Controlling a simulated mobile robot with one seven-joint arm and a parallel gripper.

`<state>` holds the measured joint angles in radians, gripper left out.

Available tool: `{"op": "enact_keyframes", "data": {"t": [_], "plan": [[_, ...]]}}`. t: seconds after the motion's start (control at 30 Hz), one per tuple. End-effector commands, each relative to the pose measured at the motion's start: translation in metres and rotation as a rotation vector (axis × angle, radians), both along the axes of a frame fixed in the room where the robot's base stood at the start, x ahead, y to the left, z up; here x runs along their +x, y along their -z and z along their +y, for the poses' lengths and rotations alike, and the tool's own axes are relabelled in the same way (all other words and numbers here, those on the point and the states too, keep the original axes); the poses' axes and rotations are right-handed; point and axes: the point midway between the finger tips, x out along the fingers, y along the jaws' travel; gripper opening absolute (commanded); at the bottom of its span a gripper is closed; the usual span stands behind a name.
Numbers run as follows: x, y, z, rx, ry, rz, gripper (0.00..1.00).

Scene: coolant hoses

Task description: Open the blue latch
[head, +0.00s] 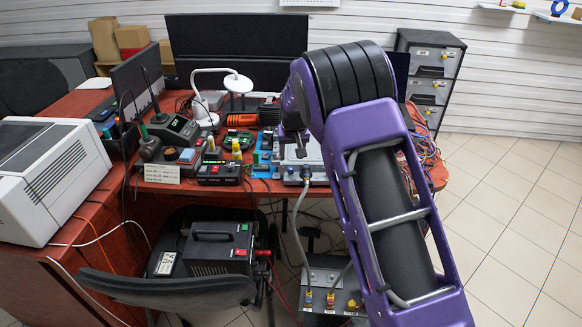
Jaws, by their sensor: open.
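A small blue latch (308,297) sits on the front of a grey box (327,275) low beside the table, at the left end of a row of coloured latches. It is too small to tell its exact position. A grey hose (296,225) runs from a fitting at the table edge down towards the box. My gripper (294,142) hangs over the table's front part, above and well away from the latch. It is open, small and partly hidden by my purple arm. I see nothing held in it.
The red table (75,208) is crowded with tools, a white lamp (211,90) and electronics. A black chair (165,290) and a black power unit (217,248) stand left of the grey box. Grey drawers (432,75) stand behind. The tiled floor at right is clear.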

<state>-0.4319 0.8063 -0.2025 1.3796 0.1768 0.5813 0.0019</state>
Motion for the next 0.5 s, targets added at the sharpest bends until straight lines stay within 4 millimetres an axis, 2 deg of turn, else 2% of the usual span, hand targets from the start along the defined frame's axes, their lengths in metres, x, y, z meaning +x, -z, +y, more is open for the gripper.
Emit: {"op": "enact_keyframes", "data": {"t": [0.03,0.2,0.3,0.5], "plan": [[0.004,0.014,0.000,-0.002,-0.001,0.004,0.55],[0.017,0.044,0.003,-0.002,-0.001,0.002,0.55],[0.023,0.058,0.004,-0.002,-0.001,0.002,0.55],[0.029,0.071,0.005,-0.001,-0.001,-0.001,0.55]]}}
